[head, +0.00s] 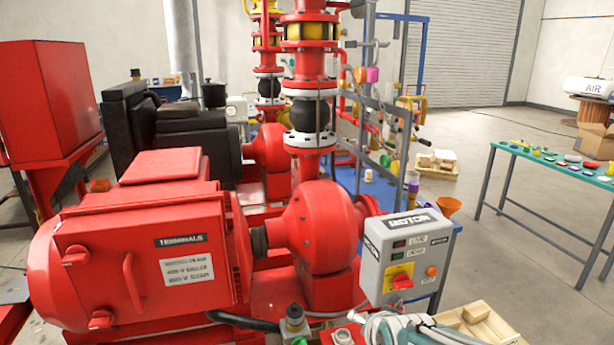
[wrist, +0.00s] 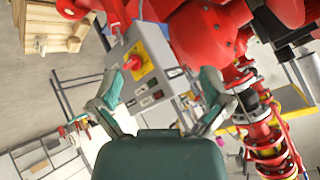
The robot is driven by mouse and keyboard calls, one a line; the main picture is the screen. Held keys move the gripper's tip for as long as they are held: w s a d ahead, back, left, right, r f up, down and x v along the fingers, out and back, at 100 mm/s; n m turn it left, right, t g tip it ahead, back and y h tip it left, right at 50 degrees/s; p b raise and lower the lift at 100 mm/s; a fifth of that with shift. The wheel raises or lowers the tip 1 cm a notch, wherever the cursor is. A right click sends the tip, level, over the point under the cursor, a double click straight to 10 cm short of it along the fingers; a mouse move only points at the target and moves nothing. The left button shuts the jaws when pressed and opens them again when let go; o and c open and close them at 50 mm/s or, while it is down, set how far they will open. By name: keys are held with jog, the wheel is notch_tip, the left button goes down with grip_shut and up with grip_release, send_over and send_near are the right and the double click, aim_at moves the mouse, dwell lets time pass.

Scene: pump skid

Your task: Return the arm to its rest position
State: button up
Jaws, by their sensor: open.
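My gripper (wrist: 163,78) shows in the wrist view with its two green-grey fingers spread apart and nothing between them. Beyond the fingers is the grey motor control box (wrist: 150,70), seen turned over, with its red switch on a yellow plate. In the head view, a teal and grey part of my arm (head: 415,331) shows at the bottom edge, just below the control box (head: 408,258). The rest of the arm is out of the frame, and its rest position is not visible.
A red motor (head: 140,250) and pump (head: 318,230) fill the left and middle. A wooden crate (head: 480,325) is low at the right. A green-topped table (head: 550,168) with small parts stands farther right. Open floor (head: 480,260) lies between.

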jog(key=s+d+r+n+g, duration=0.1)
jog(key=s+r+n+g, duration=0.1)
jog(key=s, duration=0.7)
jog(key=s+d+r+n+g, duration=0.1)
jog(key=s+d+r+n, duration=0.1)
jog(key=s, duration=0.7)
jog(key=shift+d+r+n+g+h, duration=0.25)
jog(key=shift+r+n+g+h, duration=0.15)
jog(key=shift+r+n, duration=0.6)
jog(key=shift+s+f, duration=0.1)
